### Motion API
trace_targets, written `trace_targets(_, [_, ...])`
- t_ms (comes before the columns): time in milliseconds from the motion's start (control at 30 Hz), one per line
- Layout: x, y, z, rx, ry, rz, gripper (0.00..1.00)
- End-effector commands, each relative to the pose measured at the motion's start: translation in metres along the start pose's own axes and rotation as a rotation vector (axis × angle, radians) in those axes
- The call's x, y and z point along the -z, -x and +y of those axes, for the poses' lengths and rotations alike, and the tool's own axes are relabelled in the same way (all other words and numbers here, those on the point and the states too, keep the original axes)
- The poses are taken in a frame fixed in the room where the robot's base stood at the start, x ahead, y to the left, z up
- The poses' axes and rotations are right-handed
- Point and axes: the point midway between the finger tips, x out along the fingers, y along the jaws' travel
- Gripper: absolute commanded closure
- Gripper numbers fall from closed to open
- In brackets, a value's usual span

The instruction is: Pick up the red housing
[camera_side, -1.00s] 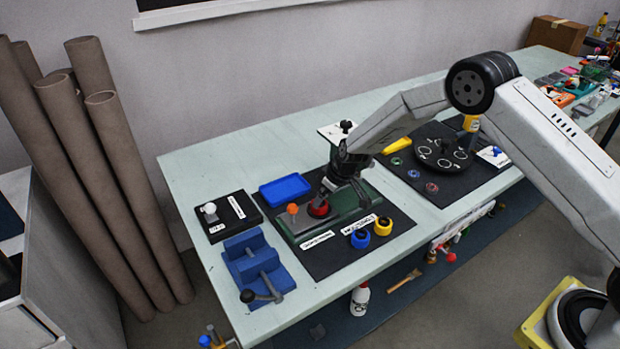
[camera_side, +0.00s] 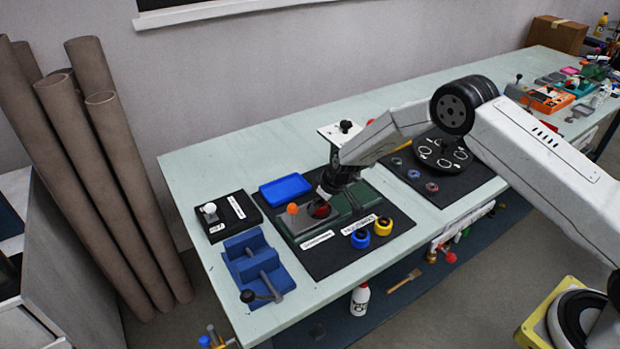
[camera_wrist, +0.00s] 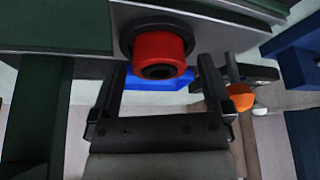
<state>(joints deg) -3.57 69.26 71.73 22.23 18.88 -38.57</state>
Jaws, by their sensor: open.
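The red housing (camera_wrist: 159,50) is a short red cylinder with a dark bore. It sits against a dark ring on a grey plate at the top middle of the wrist view. In the side view the red housing (camera_side: 320,211) shows partly, on the grey plate of a green fixture (camera_side: 342,213). My gripper (camera_wrist: 161,64) is open, with one finger on each side of the housing's lower part and visible gaps to both. In the side view my gripper (camera_side: 324,195) is tilted just over the housing, and its fingers are hard to make out.
An orange knob (camera_side: 292,209) stands just left of the housing. A blue tray (camera_side: 285,189) lies behind the fixture. Blue (camera_side: 361,239) and yellow (camera_side: 383,226) rings stand in front. A blue vise-like block (camera_side: 253,262) is at the left. The table's left end has free room.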

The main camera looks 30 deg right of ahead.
Motion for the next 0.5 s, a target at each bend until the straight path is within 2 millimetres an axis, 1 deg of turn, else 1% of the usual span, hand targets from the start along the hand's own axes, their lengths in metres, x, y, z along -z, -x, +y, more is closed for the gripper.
trace_targets(33, [0.0000, 0.0001, 0.0000, 0.000, 0.000, 0.000, 0.00])
trace_targets(67, [0.0000, 0.0001, 0.0000, 0.000, 0.000, 0.000, 0.06])
trace_targets(100, [0.0000, 0.0001, 0.0000, 0.000, 0.000, 0.000, 0.19])
trace_targets(167, [0.0000, 0.0002, 0.0001, 0.000, 0.000, 0.000, 0.38])
trace_targets(200, [0.0000, 0.0002, 0.0001, 0.000, 0.000, 0.000, 0.51])
trace_targets(267, [0.0000, 0.0002, 0.0001, 0.000, 0.000, 0.000, 0.70])
trace_targets(300, [0.0000, 0.0002, 0.0001, 0.000, 0.000, 0.000, 0.83])
trace_targets(333, [0.0000, 0.0002, 0.0001, 0.000, 0.000, 0.000, 0.92])
trace_targets(367, [0.0004, 0.0004, 0.0002, 0.000, 0.000, 0.001, 0.95])
trace_targets(500, [0.0005, 0.0004, 0.0001, 0.000, 0.000, 0.001, 0.95])
